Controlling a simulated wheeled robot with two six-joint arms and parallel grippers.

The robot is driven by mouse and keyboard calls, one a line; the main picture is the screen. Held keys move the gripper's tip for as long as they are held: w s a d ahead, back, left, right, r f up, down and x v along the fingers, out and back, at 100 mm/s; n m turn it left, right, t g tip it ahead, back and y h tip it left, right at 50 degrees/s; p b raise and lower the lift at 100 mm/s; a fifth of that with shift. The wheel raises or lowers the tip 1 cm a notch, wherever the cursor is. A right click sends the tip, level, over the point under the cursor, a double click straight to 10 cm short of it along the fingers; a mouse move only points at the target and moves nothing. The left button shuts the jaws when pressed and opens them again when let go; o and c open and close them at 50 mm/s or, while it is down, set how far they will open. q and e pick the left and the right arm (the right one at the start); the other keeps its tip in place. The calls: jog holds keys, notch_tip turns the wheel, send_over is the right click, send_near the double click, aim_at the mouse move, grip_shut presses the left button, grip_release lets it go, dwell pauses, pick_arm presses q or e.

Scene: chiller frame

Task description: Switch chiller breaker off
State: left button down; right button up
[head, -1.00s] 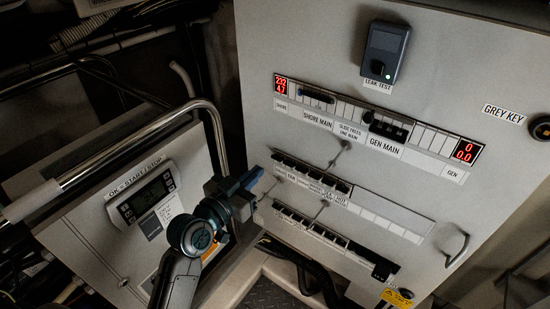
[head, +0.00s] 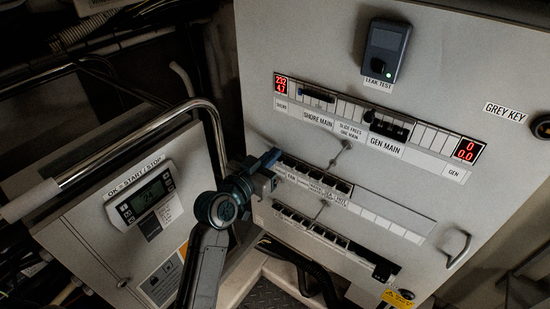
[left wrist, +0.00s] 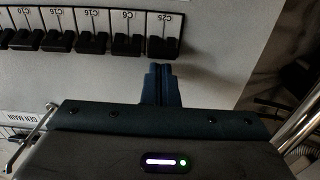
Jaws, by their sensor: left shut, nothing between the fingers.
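The breaker panel (head: 390,200) carries a middle row of black breakers (head: 310,175) and a lower row (head: 305,226). The small labels are too blurred in the head view to tell which breaker is the chiller's. My left gripper (head: 272,158) is shut and empty at the left end of the middle row. In the left wrist view, the shut fingertips (left wrist: 160,72) sit just below the black toggle of the end breaker marked C25 (left wrist: 163,47), very close to it; contact cannot be told. Several more breakers, with C6 (left wrist: 127,45) beside it, extend left. My right gripper is not in view.
The upper row has red displays (head: 465,150) and SHORE MAIN and GEN MAIN labels. A leak test box (head: 386,50) is above. A metal handle (head: 459,248) projects at lower right. A bent chrome rail (head: 130,140) and a controller box (head: 145,200) stand left of my arm.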

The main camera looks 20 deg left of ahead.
pick_arm(q)
jog(key=shift+f, duration=0.2)
jog(key=shift+s+f+b, duration=0.1)
jog(key=shift+f+b, duration=0.55)
jog(key=shift+b, duration=0.1)
jog(key=shift+f, duration=0.3)
jog(key=shift+r+v, duration=0.2)
jog(key=shift+v, duration=0.8)
jog(key=shift+p+v, duration=0.3)
jog(key=shift+v, duration=1.65)
